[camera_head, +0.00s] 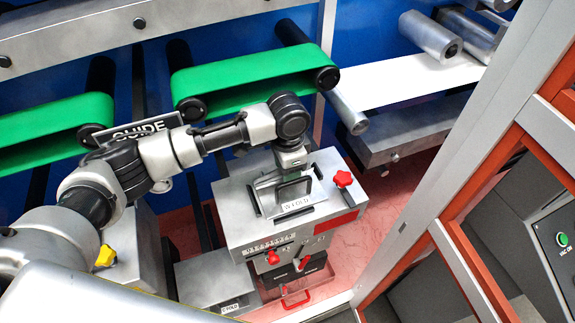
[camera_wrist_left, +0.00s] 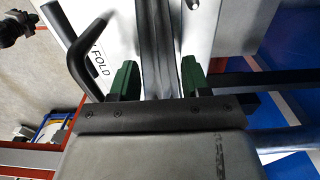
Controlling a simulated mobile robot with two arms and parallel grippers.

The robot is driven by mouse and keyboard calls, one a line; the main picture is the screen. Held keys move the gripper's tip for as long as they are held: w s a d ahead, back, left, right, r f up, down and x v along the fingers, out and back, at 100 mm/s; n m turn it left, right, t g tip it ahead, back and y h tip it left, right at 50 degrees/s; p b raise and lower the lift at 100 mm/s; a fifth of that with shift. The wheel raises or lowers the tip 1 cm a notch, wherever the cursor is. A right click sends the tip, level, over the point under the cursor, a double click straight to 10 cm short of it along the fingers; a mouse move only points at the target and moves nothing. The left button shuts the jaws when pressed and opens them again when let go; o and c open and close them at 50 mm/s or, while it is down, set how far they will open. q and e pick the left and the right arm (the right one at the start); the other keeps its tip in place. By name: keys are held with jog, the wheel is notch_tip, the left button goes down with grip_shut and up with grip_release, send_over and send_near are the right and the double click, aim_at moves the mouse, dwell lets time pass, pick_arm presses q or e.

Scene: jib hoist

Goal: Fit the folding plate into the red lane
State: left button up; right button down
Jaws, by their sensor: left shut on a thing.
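The folding plate (camera_head: 299,206), light grey with a black loop handle and a label ending in "FOLD", lies on or just above the top of a grey metal unit (camera_head: 238,225). My left gripper (camera_head: 290,170) comes down on its far side. In the left wrist view, the gripper's two green fingers (camera_wrist_left: 158,80) are shut on an upright grey metal part of the plate (camera_wrist_left: 103,45); the label and handle show beside it. A red patch (camera_head: 336,222) marks the unit's right front. Whether the plate touches the unit's top is unclear. My right gripper is out of view.
A red star knob (camera_head: 343,179) stands on the unit's right side. Green belts (camera_head: 250,80) and a metal roller (camera_head: 348,112) lie behind it. A yellow knob (camera_head: 106,255) sits to the left. A grey and orange frame (camera_head: 465,180) borders the right.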

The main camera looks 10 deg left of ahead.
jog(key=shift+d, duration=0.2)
pick_arm(q)
jog(key=o, duration=1.3)
jog(key=shift+f, duration=0.1)
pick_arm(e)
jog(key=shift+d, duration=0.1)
pick_arm(q)
jog(key=shift+r+b, duration=1.55)
jog(key=shift+r, duration=4.65)
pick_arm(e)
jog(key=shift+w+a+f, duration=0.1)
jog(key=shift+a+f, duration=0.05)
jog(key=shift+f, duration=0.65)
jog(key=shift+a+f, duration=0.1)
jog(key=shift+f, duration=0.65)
pick_arm(q)
jog(key=shift+f, duration=0.1)
